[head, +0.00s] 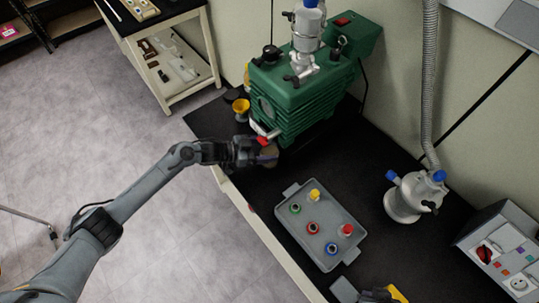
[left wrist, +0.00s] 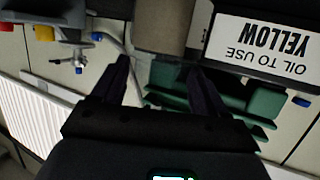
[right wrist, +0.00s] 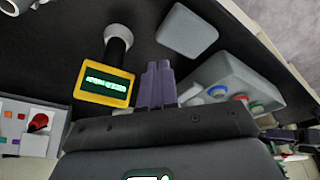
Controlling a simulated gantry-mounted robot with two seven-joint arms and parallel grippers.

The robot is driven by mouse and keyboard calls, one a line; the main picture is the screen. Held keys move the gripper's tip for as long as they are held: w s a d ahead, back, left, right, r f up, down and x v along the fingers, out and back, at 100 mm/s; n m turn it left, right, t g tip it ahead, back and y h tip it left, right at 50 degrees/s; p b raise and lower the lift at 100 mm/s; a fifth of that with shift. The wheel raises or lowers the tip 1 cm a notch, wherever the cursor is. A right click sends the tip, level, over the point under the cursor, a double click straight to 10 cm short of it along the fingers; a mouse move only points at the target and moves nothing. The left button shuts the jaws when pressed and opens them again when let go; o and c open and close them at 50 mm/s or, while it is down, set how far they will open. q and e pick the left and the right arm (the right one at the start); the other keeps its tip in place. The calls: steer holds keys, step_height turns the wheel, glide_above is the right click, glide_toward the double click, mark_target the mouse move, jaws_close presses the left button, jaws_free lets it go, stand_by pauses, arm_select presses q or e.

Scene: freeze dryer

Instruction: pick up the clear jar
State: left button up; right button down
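The clear jar looks like a dull brownish, see-through cylinder (left wrist: 163,24) at the top of the left wrist view. In the head view a small part of it (head: 270,156) shows at my left gripper's tip, in front of the green pump; the gripper hides the rest. My left gripper (left wrist: 163,72) is open, with its two dark fingers apart and the jar just beyond and between their tips. I cannot tell whether they touch it. My right gripper (right wrist: 158,82) is shut and empty, its purple fingers together.
The green pump (head: 300,95) stands right behind the jar, with a yellow funnel (head: 241,106) beside it. A label reading "OIL TO USE YELLOW" (left wrist: 264,43) is close by. A yellow display device (right wrist: 104,86) is near my right gripper.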

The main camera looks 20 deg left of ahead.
arm_select(q)
steer(key=shift+f, duration=0.1)
jaws_close()
steer(key=shift+r, duration=0.2)
